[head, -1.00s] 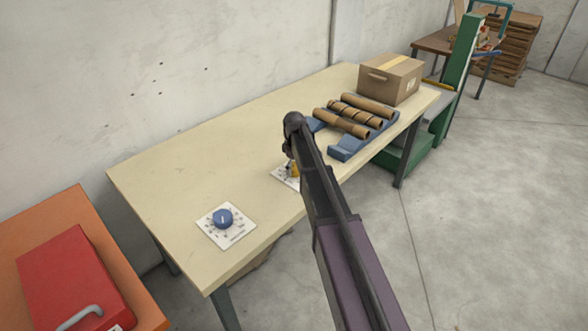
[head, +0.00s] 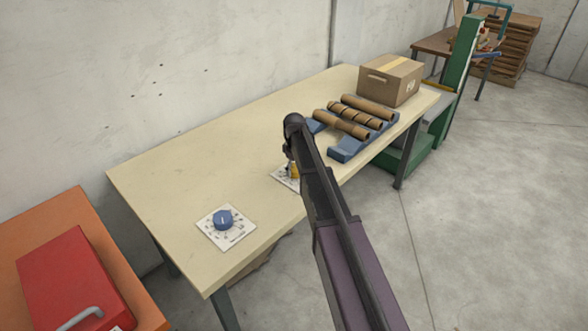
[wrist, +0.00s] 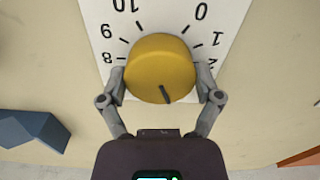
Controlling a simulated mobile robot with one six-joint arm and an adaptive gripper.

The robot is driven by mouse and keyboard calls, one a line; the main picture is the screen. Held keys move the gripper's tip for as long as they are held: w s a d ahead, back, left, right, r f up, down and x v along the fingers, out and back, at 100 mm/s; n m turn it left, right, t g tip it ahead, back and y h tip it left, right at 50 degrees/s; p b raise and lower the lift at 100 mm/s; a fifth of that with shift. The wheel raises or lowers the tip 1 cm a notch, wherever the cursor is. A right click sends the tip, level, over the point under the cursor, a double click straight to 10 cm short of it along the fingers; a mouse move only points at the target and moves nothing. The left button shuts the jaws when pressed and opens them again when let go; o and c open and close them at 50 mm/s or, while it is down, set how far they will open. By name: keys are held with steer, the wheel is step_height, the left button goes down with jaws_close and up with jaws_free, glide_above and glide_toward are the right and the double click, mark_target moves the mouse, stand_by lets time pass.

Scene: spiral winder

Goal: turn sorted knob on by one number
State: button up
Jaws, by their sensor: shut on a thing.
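A yellow knob (wrist: 160,68) sits on a white dial plate (wrist: 95,20) with black numbers. Of these, 8, 9, 10, 0, 1 and part of 2 show in the wrist view. The dark mark on the knob points toward my gripper, slightly right of straight down; the numbers there are hidden. My gripper (wrist: 161,88) is shut on the yellow knob, one finger on each side. In the head view my arm covers much of this plate (head: 283,180). A blue knob (head: 222,219) stands on another white dial plate (head: 208,230). I cannot read either plate's name.
Cardboard tubes (head: 355,115) lie on a blue rack (head: 345,152) farther along the table (head: 190,165), with a cardboard box (head: 388,82) behind. A red case (head: 70,275) lies at the lower left. The tabletop between the dials and the wall is clear.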

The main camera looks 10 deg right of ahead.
steer(key=shift+m, duration=2.1)
steer(key=o, duration=0.9)
steer(key=shift+n, duration=0.3)
